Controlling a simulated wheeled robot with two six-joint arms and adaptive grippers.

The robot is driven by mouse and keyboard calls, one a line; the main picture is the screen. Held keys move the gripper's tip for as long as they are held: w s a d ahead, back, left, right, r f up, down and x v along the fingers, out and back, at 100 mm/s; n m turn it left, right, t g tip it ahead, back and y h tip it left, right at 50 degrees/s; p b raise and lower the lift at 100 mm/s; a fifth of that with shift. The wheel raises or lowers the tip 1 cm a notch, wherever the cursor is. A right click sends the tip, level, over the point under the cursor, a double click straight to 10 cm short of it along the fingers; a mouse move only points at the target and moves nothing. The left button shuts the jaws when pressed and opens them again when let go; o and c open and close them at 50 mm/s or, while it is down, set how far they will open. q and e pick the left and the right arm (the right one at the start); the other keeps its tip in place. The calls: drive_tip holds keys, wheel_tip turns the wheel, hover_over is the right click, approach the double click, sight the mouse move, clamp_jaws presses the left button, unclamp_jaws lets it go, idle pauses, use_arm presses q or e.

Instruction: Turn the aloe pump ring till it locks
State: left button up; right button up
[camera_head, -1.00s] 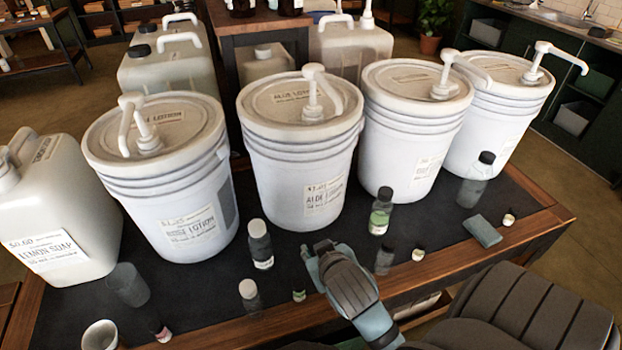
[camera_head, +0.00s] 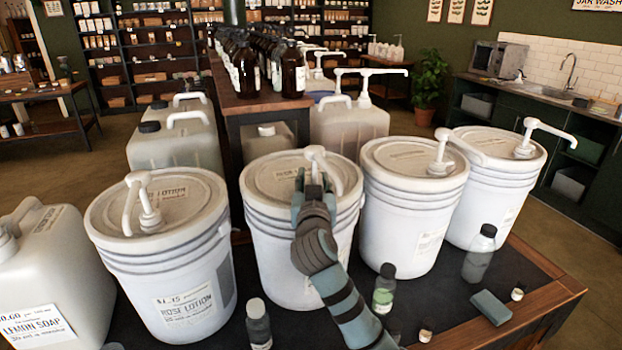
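The aloe lotion bucket (camera_head: 273,230) is the white lidded one second from the left. Its white pump (camera_head: 318,158) stands up from the lid, with its spout pointing down to the right. My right gripper (camera_head: 312,182) is at the pump's lower stem, in front of it, with the fingers pointing up and away. The gripper hides the pump ring and the bucket's front label. I cannot tell whether the fingers touch the ring or are closed on it. My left gripper is not in view.
The rose lotion bucket (camera_head: 165,265) stands at left, and two more pump buckets stand at right. A lemon soap jug (camera_head: 50,270) is at far left. Small bottles, one green-labelled (camera_head: 384,290), stand on the dark tabletop in front. Brown bottles stand behind.

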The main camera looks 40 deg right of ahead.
drive_tip(key=shift+x, duration=1.05)
drive_tip(key=shift+s, duration=0.1)
clamp_jaws()
drive_tip(key=m+g+h+b, duration=0.1)
drive_tip(key=g+h+b, duration=0.1)
drive_tip(key=m+h+b, duration=0.1)
drive_tip(key=shift+s+d+f+m+g, duration=0.2)
drive_tip(key=shift+d+f+m+g, duration=0.1)
drive_tip(key=shift+g, duration=0.1)
drive_tip(key=shift+s+r+m+g+h, duration=0.1)
drive_tip(key=shift+m+g+h, duration=0.2)
drive_tip(key=shift+g, duration=0.1)
drive_tip(key=shift+d+r, duration=0.1)
drive_tip(key=shift+r, duration=0.05)
unclamp_jaws()
drive_tip(key=v, duration=0.7)
drive_tip(key=shift+s+a, duration=0.15)
drive_tip(key=shift+a, duration=0.15)
